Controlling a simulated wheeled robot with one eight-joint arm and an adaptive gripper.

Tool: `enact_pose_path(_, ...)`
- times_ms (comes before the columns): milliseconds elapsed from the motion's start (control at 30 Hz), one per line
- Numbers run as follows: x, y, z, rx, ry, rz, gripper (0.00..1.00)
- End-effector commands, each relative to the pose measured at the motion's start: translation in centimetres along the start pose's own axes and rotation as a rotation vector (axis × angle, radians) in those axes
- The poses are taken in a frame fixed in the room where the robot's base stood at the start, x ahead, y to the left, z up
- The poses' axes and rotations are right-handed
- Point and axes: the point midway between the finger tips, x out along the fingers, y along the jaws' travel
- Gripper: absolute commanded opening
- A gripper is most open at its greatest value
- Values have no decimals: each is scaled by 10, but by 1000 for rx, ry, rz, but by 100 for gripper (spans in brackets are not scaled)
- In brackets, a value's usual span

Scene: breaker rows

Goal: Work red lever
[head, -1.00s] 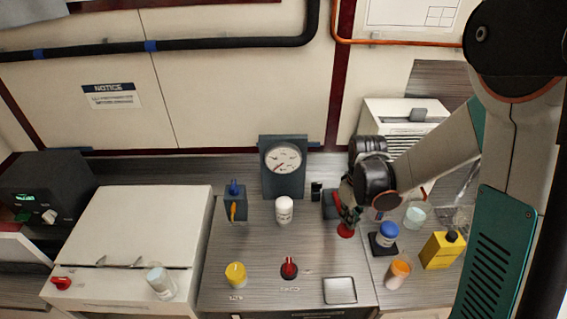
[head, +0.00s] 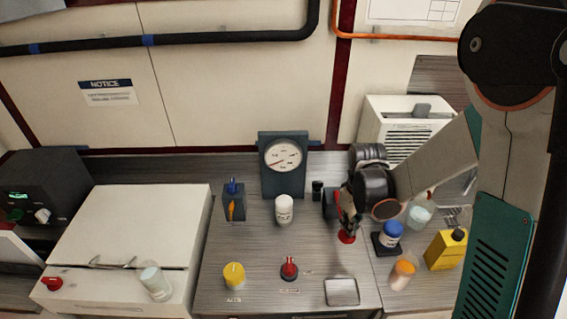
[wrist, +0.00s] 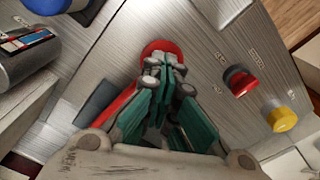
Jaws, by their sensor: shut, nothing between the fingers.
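A red round base (head: 347,238) on the grey counter sits right below my gripper (head: 347,226) in the head view. In the wrist view the red round base (wrist: 160,48) shows just past the fingertips of my gripper (wrist: 163,66). A red bar (wrist: 112,112) lies along the left side of the fingers there, partly hidden by them. It looks like the red lever's arm, but I cannot tell whether it is touched. My gripper is shut and empty, pointing down at the base.
A red knob (head: 289,268), yellow knob (head: 234,275), white bottle (head: 284,209) and gauge (head: 283,158) are to the left.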

Motion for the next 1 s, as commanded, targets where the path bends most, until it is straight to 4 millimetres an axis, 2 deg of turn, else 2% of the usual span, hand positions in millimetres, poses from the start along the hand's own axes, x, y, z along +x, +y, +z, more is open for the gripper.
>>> enact_pose_path(867, 42, 0, 0, 0, 1, 1, 0)
enact_pose_path(1000, 39, 0, 0, 0, 1, 1, 0)
